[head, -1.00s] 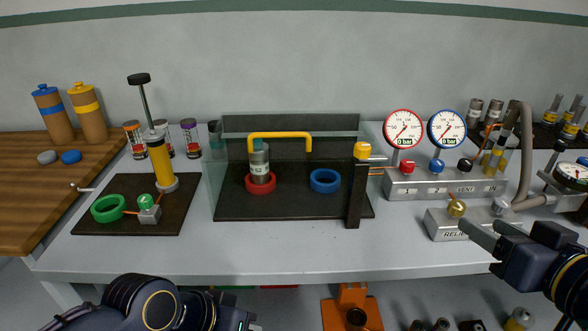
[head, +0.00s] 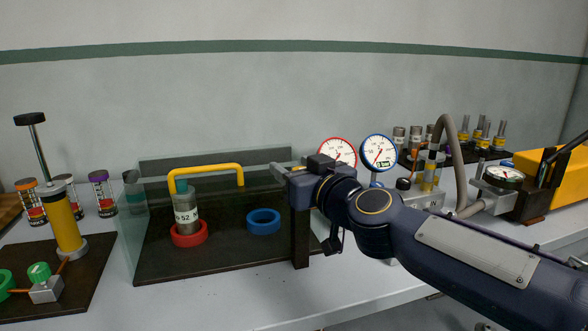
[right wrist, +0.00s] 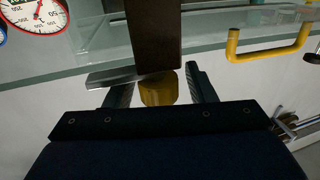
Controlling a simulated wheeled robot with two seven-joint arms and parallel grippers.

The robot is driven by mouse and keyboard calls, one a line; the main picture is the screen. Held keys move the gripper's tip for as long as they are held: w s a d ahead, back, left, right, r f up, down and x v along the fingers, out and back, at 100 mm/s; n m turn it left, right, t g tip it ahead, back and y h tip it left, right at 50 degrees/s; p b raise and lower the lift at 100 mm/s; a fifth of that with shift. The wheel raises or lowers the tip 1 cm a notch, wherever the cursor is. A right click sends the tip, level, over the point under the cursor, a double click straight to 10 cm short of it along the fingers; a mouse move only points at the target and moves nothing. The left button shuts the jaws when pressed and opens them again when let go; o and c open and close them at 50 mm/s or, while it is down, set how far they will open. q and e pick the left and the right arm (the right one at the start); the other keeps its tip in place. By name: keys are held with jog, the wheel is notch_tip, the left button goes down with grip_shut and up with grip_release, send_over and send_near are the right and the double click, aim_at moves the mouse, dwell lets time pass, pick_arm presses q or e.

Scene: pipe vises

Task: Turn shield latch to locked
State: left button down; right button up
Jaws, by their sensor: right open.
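The shield is a clear box (head: 128,240) with a yellow handle (head: 208,167), standing over a dark base. At its right front stands a dark post (head: 299,240); the shield latch on the post's top is hidden by my right gripper in the head view. In the right wrist view the latch's yellow knob (right wrist: 158,90) sits between the fingers of my right gripper (right wrist: 161,85). The fingers are open, one on each side of the knob; contact cannot be told. A flat grey metal bar (right wrist: 115,77) lies beside the knob. My left gripper is out of view.
Inside the shield, a grey cylinder (head: 186,208) stands in a red ring (head: 189,236), beside a blue ring (head: 263,221). Red (head: 338,152) and blue (head: 379,152) gauges stand behind my right arm. A yellow pump (head: 64,222) stands at left. The front table strip is clear.

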jog(key=shift+w+a, duration=0.1)
jog(key=shift+w, duration=0.05)
